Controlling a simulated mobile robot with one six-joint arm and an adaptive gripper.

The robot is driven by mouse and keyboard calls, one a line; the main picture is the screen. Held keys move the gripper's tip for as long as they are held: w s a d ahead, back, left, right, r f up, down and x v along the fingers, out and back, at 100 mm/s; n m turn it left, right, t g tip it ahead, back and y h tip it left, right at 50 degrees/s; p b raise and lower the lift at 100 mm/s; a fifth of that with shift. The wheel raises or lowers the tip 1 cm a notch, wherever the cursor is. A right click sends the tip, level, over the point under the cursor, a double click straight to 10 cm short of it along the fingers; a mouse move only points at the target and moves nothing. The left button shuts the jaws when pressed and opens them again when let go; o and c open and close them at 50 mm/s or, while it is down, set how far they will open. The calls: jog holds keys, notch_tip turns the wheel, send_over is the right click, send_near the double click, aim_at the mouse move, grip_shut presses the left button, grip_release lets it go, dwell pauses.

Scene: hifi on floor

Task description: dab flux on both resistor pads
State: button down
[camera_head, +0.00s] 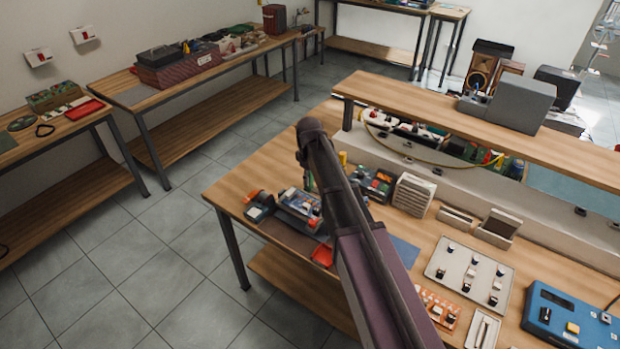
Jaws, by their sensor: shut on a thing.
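My arm reaches up from the bottom edge over the near workbench (262,180), and its raised joint hides part of the bench. My gripper is not visible; the arm seems to cover it. Left of the arm, a small fixture with blue, white and red parts (299,203) stands on the bench, partly hidden by the arm. It may hold a circuit board, but I cannot make out resistor pads. A small dark and orange item (259,207) stands beside it. I cannot pick out a flux container or applicator.
A red tray (322,255) lies at the bench's front edge. Right of the arm are a white slotted rack (413,195), a pale tray of small parts (468,274), an orange tray (437,309) and a blue device (570,318). A raised shelf (480,122) spans the back.

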jog(key=shift+f, duration=0.15)
jog(key=shift+s+d+f+b, duration=0.25)
jog(key=shift+d+f+b, duration=0.05)
jog(key=shift+f+b, duration=0.3)
jog(key=shift+s+d+f+b, duration=0.2)
jog(key=shift+d+f+b, duration=0.1)
jog(key=shift+f+b, duration=0.3)
jog(key=shift+s+d+f+b, duration=0.3)
jog(key=shift+f+b, duration=0.2)
jog(key=shift+b, duration=0.15)
jog(key=shift+f+b, duration=0.4)
jog(key=shift+b, duration=0.05)
dwell(2.2)
jog(key=shift+r, duration=0.1)
notch_tip(320, 180, up, 4)
jog(key=p, duration=0.4)
jog(key=shift+w+r+p, duration=0.1)
jog(key=shift+r+p, duration=0.05)
jog(key=shift+p, duration=0.15)
dwell(0.3)
